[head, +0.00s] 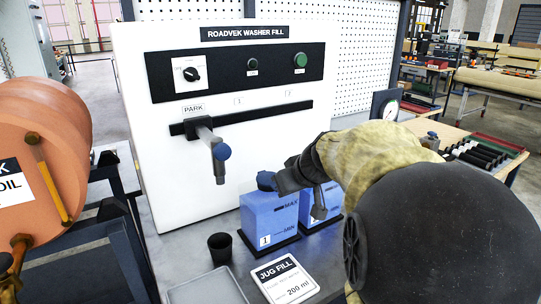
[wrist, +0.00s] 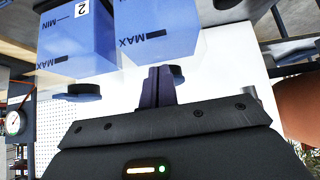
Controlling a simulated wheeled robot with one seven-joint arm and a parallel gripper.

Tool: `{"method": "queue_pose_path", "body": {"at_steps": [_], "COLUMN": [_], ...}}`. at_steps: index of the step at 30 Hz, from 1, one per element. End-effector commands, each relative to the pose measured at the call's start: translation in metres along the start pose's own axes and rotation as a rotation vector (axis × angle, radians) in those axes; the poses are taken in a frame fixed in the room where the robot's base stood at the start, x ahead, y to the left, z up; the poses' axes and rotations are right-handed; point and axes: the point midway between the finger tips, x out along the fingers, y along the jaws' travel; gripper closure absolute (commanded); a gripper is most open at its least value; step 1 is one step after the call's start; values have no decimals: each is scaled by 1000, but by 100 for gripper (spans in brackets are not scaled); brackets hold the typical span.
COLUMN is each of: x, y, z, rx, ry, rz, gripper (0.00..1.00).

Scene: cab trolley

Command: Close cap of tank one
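Tank one (head: 265,222) is a translucent blue box marked 1, with MAX and MIN lines, standing on a black base. Its dark blue cap (head: 266,181) sits at the tank's top and looks tilted; whether it is seated cannot be told. My gripper (head: 284,182) is just right of the cap at about its height. In the wrist view, which is upside down, my gripper's fingers (wrist: 157,86) are together with nothing visible between them. They overlap the cap (wrist: 178,76) in the picture; contact cannot be told. Tank one's body (wrist: 150,35) shows above them.
Tank two (wrist: 72,38) stands beside tank one, with its own dark cap (wrist: 77,91). The dispensing nozzle (head: 219,165) hangs at PARK on the white panel (head: 160,125). A black cup (head: 220,248), a tray (head: 207,290) and a jug-fill card (head: 285,279) lie in front.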

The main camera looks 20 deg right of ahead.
Motion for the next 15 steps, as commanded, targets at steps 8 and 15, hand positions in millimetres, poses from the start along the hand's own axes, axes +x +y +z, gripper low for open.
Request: {"method": "queue_pose_path", "body": {"at_steps": [8,15], "x": [20,22], "y": [-6,-7], "z": [4,2], "rx": [1,2], "ry": [-24,-20], "rz": [-21,-21], "gripper": [100,100]}}
